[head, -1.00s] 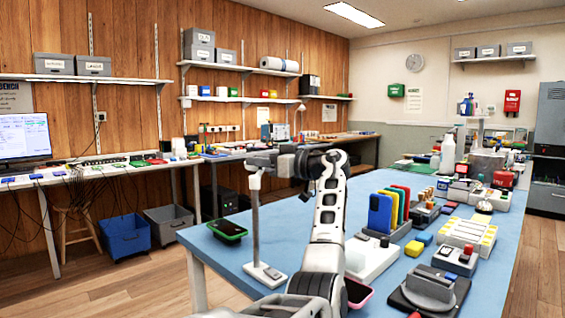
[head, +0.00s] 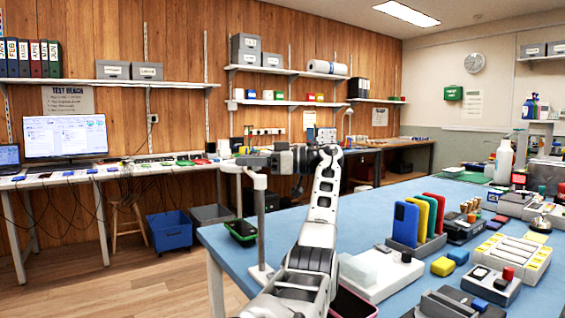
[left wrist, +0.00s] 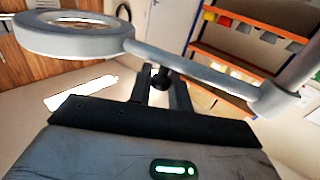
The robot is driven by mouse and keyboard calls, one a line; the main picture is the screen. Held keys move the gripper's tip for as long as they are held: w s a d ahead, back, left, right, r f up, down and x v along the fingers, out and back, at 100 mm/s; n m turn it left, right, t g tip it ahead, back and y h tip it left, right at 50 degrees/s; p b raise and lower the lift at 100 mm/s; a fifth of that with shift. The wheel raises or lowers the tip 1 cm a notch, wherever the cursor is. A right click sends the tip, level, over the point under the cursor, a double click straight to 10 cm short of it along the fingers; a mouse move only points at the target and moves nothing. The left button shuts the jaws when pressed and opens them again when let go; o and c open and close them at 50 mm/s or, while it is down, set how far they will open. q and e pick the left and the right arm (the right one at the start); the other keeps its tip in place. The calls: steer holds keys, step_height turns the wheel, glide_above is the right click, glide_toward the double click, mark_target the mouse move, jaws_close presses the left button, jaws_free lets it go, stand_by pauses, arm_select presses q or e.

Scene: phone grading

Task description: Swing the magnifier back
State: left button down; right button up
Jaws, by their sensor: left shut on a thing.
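The magnifier (head: 260,225) stands on the near left of the blue bench, a grey post on a flat base. Its arm reaches left from the post top, over the bench edge. In the left wrist view its lens ring (left wrist: 70,35) is at upper left, and its grey arm (left wrist: 200,70) runs right to the post. My left gripper (head: 246,161) is at the magnifier's arm, above the post. In the left wrist view the fingers (left wrist: 160,80) are shut on a small dark knob under the arm. My right gripper is out of view.
A pink-edged phone (head: 352,303) is partly hidden by my arm. A white device (head: 372,273) and a rack of coloured phones (head: 405,224) stand to the right. Open floor lies left of the bench.

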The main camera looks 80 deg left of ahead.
arm_select(q)
steer(key=shift+s+r, duration=0.1)
steer(key=shift+r, duration=0.1)
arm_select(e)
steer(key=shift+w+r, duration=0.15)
arm_select(q)
steer(key=c, duration=1.4)
jaws_free()
steer(key=shift+s, duration=0.1)
steer(key=shift+f, duration=0.1)
